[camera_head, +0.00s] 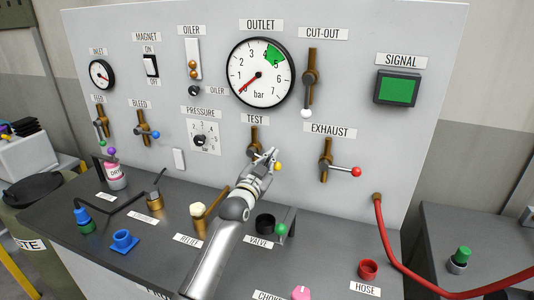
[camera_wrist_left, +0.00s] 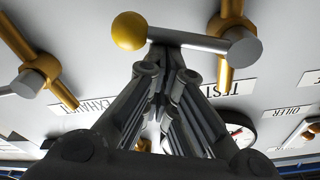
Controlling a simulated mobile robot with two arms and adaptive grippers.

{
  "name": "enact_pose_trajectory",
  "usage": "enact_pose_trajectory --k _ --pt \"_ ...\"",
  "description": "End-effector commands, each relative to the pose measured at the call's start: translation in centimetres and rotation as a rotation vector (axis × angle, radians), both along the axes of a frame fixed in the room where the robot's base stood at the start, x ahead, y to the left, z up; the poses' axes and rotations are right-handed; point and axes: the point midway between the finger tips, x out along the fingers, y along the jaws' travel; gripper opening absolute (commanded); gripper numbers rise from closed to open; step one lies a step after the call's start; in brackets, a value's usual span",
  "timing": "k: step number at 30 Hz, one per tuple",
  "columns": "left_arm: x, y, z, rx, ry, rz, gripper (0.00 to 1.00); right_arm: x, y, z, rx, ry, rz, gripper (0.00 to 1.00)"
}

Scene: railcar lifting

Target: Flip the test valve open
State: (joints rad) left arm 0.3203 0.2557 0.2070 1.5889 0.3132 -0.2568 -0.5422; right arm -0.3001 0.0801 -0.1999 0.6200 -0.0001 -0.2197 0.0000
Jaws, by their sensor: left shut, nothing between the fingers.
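The test valve (camera_head: 254,138) is a vertical brass pipe under the TEST label on the grey panel. Its lever has a yellow ball (camera_head: 278,166) at the end, to the right of the pipe. In the left wrist view the grey lever (camera_wrist_left: 195,41) runs sideways from the brass pipe (camera_wrist_left: 232,10) to the yellow ball (camera_wrist_left: 129,31). My left gripper (camera_head: 271,154) is shut and empty, with its fingertips close by the lever; I cannot tell whether they touch it. The fingers partly hide the lever in the head view. My right gripper is not in view.
The exhaust valve (camera_head: 325,160) with a red-tipped lever is just right of my gripper, and the cut-out valve (camera_head: 311,80) is above. The outlet gauge (camera_head: 260,73) is above the TEST label. A red hose (camera_head: 386,235) hangs at the right. Loose parts stand on the dark bench (camera_head: 322,255).

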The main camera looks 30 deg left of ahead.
Motion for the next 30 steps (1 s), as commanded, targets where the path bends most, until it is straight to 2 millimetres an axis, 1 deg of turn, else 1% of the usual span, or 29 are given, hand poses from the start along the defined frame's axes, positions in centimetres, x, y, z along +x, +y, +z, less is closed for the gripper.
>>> enact_pose_trajectory --k 1,15,30 --pt "0.0 0.1 -0.6 0.048 0.015 -0.001 0.0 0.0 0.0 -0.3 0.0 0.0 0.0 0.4" --pt "-0.2 0.7 -3.6 0.483 0.119 0.0 0.0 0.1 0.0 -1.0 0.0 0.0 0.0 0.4" --pt "-0.6 2.5 -5.9 0.921 0.222 0.0 0.0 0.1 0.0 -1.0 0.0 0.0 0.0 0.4"
